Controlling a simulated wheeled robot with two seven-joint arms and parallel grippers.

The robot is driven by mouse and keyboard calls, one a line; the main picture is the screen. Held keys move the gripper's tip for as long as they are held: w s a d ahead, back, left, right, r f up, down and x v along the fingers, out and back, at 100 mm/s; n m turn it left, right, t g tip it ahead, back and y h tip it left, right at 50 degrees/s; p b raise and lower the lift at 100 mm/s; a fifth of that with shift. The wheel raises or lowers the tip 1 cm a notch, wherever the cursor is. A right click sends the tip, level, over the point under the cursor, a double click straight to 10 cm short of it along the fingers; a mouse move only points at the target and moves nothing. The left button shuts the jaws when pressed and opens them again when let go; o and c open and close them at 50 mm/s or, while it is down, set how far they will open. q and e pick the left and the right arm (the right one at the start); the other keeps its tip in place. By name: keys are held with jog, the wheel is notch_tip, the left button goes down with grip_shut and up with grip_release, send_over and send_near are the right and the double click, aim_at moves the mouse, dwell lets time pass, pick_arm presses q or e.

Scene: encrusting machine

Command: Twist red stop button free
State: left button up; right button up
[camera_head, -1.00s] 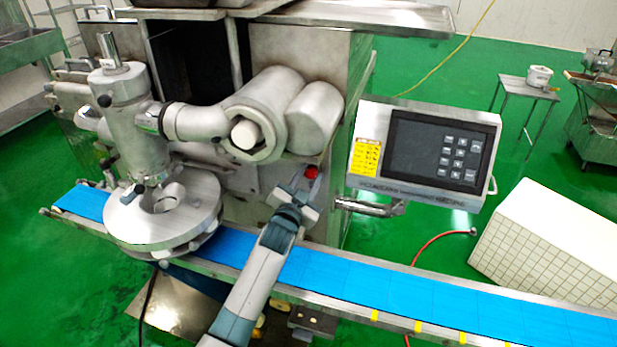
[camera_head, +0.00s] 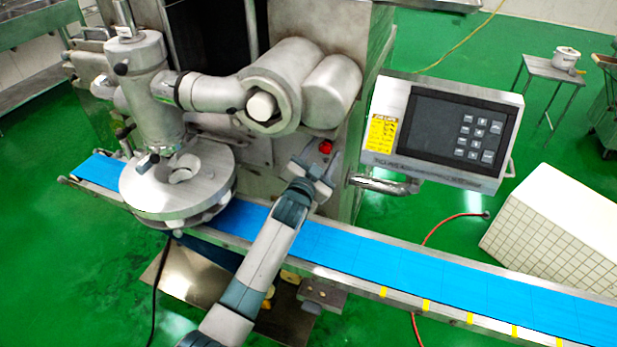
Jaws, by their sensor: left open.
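The red stop button (camera_head: 325,147) sits on the front face of the encrusting machine (camera_head: 343,160), below the large metal cylinders and left of the control panel. My left gripper (camera_head: 318,168) is open just below the button, over the far side of the blue belt. Its fingers point up toward the button, and a small gap shows between them and it. I see nothing between the fingers. My right gripper is not in view.
The control panel (camera_head: 440,132) stands out on a bracket arm right of the button. The blue conveyor belt (camera_head: 400,262) runs under my left arm. A round metal head (camera_head: 178,190) stands over the belt at left. A white tiled block (camera_head: 560,235) is at right.

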pick_arm(q)
jog(key=shift+s+a+f, duration=0.15)
jog(key=shift+s+a, duration=0.1)
jog(key=shift+s, duration=0.45)
jog(key=b+v, duration=0.3)
jog(key=v, duration=1.2)
jog(key=shift+r+b, duration=0.2)
jog(key=shift+b, duration=0.1)
jog(key=shift+s, duration=0.1)
